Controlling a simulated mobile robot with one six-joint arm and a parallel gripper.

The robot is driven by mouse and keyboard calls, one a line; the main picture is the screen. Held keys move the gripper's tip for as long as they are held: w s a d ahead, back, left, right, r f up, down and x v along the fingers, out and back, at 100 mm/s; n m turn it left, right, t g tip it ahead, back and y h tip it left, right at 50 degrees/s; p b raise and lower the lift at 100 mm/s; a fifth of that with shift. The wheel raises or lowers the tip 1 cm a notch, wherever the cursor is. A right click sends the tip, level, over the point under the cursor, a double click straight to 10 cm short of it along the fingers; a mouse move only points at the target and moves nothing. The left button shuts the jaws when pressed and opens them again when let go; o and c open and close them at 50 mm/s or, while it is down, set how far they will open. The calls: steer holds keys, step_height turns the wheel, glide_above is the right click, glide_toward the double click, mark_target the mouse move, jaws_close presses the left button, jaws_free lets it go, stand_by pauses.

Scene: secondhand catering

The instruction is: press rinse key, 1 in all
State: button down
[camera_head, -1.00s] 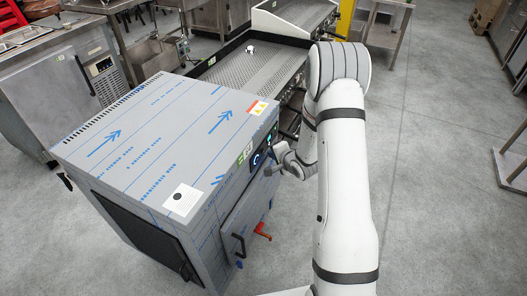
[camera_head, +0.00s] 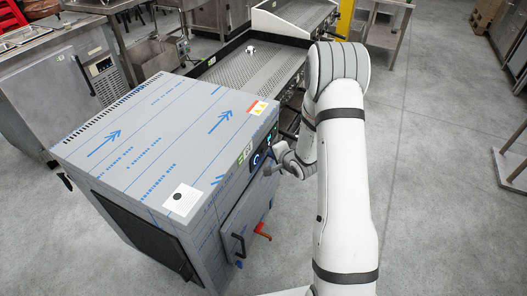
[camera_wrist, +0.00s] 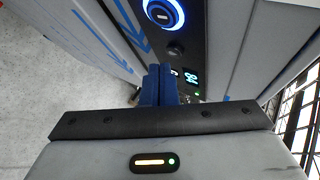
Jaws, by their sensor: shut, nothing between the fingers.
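The machine (camera_head: 165,140) is a box wrapped in film with blue arrows. Its dark control panel (camera_head: 257,159) is on the side facing my arm. In the wrist view the panel shows a blue glowing ring button (camera_wrist: 163,13), a dark knob (camera_wrist: 175,49) and a small lit display (camera_wrist: 190,78). Which key is the rinse key cannot be read. My gripper (camera_wrist: 159,72) has blue fingers, shut and empty, with tips over the panel between the knob and the display. They partly hide small lit marks there. Contact cannot be told. In the head view my gripper (camera_head: 272,168) is close beside the panel.
A black handle (camera_head: 238,246) and a red lever (camera_head: 262,231) stick out from the machine below the panel. A griddle-like counter (camera_head: 250,70) stands behind. A steel table (camera_head: 512,168) is at right. Grey floor (camera_head: 440,190) is clear right of my arm.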

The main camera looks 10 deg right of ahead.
steer(key=shift+w+a, duration=0.2)
steer(key=shift+a, duration=0.05)
steer(key=shift+w+a, duration=0.2)
steer(key=shift+a, duration=0.1)
stand_by(0.6)
steer(key=shift+s+d, duration=0.1)
steer(key=shift+d, duration=0.05)
steer(key=shift+s+d, duration=0.35)
steer(key=shift+d, duration=0.15)
steer(key=s+d, duration=0.1)
steer(key=d, duration=0.1)
steer(key=s+d, duration=0.2)
steer(key=shift+p, duration=0.3)
stand_by(0.3)
stand_by(0.7)
